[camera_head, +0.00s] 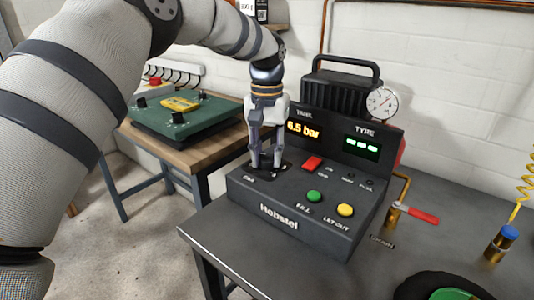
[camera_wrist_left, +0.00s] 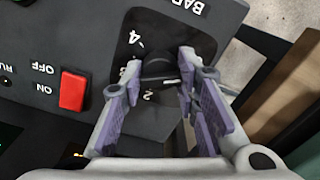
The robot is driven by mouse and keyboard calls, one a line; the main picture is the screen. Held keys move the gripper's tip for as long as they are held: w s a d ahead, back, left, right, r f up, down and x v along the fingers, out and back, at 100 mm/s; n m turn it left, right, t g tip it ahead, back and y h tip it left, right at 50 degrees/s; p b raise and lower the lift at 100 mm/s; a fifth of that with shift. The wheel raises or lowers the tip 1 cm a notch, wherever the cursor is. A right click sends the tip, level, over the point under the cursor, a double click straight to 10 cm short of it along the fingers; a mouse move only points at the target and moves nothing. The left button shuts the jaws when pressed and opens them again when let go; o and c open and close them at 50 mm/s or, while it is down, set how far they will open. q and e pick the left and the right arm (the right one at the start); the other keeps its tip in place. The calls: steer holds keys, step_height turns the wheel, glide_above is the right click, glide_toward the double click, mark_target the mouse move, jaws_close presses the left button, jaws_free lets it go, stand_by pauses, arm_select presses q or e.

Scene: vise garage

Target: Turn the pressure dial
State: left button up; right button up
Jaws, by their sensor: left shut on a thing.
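The black compressor box (camera_head: 290,212) stands on the dark bench, with a lit tank display (camera_head: 303,130) that reads about 6.5 bar. The pressure dial (camera_wrist_left: 157,67) is a dark round knob on a black plate marked with numbers such as 4 and 2. My left gripper (camera_head: 266,163) points down at the left part of the panel. In the left wrist view its fingers (camera_wrist_left: 160,72) are shut on the dial, one on each side. In the head view the fingers mostly hide the dial. My right gripper is in neither view.
Beside the dial are a red switch (camera_head: 312,163), a green button (camera_head: 314,196) and a yellow button (camera_head: 345,210). A round gauge (camera_head: 382,103) rises behind. A red-handled valve (camera_head: 421,215) is at right. A wooden table (camera_head: 200,155) with a green device stands at left.

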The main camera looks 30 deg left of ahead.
arm_select(q)
steer(key=shift+r+m, duration=0.1)
steer(key=shift+m, duration=0.2)
steer(key=m, duration=0.3)
steer(key=shift+p, duration=0.35)
steer(key=m, duration=0.5)
steer(key=shift+m, duration=0.3)
steer(key=m, duration=0.4)
steer(key=shift+m, duration=2.1)
steer(key=o, duration=1.2)
steer(key=shift+c, duration=0.2)
